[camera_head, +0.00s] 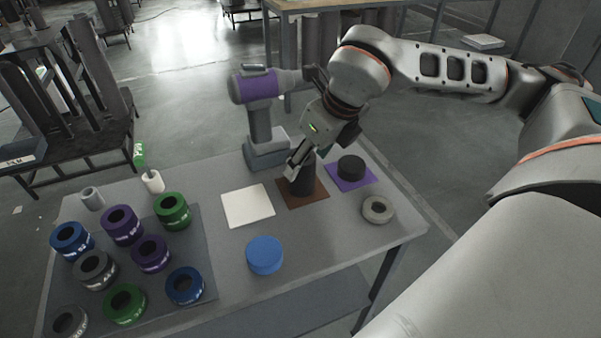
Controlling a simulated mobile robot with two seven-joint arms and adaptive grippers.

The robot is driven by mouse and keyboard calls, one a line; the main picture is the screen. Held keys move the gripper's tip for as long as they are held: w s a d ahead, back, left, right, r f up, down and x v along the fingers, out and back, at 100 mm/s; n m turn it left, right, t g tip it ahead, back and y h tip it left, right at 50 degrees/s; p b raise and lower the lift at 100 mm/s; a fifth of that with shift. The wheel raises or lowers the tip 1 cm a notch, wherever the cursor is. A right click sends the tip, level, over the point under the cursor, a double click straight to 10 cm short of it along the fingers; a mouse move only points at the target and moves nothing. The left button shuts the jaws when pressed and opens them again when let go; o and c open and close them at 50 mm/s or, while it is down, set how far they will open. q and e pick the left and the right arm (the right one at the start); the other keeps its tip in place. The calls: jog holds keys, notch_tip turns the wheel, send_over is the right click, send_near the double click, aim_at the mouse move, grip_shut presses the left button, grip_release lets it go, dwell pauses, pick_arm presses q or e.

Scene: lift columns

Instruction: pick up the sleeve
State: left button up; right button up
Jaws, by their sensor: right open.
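My right gripper (298,164) reaches down from the upper right and is open. Its fingers are at the top of a dark upright cylinder (301,186), which looks like the sleeve. The cylinder stands on a brown square mat (318,198). The fingers partly cover its top, and I cannot tell whether they touch it. My left gripper is not in view.
A purple and grey drill (256,88) stands behind the mats. A black disc (351,166) on a purple mat and a grey ring (378,209) are to the right. A white mat (247,207), blue disc (265,254) and several coloured rings lie left and in front.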

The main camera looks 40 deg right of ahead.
jog(key=x, duration=0.4)
jog(key=shift+a+b, duration=0.2)
jog(key=shift+b, duration=0.15)
jog(key=shift+w+f, duration=0.2)
jog(key=shift+f, duration=0.05)
jog(key=c, duration=1.5)
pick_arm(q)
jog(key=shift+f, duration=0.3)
pick_arm(e)
jog(key=shift+r, duration=0.1)
grip_shut()
jog(key=shift+r, duration=0.1)
pick_arm(q)
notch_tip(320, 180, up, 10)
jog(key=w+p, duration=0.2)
jog(key=p, duration=0.6)
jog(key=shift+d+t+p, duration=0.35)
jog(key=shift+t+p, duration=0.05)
pick_arm(e)
notch_tip(320, 180, up, 26)
